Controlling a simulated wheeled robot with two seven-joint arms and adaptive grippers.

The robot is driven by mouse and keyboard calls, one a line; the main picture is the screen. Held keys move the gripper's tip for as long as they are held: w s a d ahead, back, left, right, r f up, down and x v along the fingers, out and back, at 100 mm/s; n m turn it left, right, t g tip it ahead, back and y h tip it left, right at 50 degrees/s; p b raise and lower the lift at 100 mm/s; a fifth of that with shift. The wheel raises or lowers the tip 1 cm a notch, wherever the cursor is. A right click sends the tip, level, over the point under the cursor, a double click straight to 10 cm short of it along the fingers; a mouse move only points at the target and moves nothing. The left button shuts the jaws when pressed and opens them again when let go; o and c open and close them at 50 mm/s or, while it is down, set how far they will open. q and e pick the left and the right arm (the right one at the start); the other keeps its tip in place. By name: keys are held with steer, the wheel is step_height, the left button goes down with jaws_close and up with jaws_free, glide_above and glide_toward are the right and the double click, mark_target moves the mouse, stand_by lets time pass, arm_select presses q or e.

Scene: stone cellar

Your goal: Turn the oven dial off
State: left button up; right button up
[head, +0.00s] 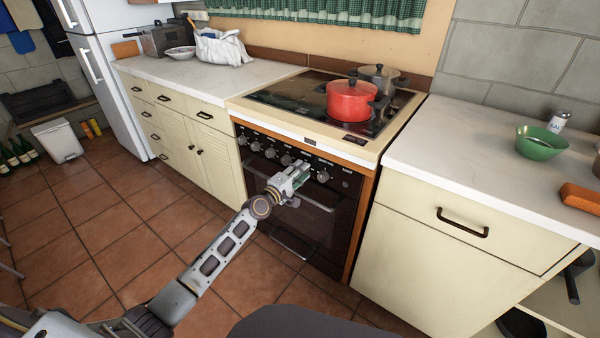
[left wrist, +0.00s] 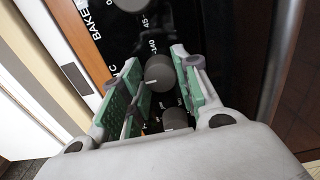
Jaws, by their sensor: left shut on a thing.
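The oven (head: 318,222) has a black front with a row of grey dials (head: 256,146) along its upper panel. My left gripper (head: 302,172) is at this panel, toward the right part of the row. In the left wrist view its green-padded fingers (left wrist: 160,85) stand on both sides of a round grey dial (left wrist: 160,72) with a pale pointer mark, and are shut on it. Markings such as "140" and "BAKE" show on the panel beside it. In the head view the gripper hides the held dial. My right gripper is out of view.
A red pot (head: 351,101) and a grey pot (head: 379,78) stand on the hob above the oven. An oven door handle (head: 292,246) lies below the gripper. Cabinets flank the oven; a green bowl (head: 540,143) stands on the right counter. The tiled floor in front is clear.

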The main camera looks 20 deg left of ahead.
arm_select(q)
steer(key=o, duration=1)
steer(key=shift+s, duration=0.1)
steer(key=shift+v, duration=5.85)
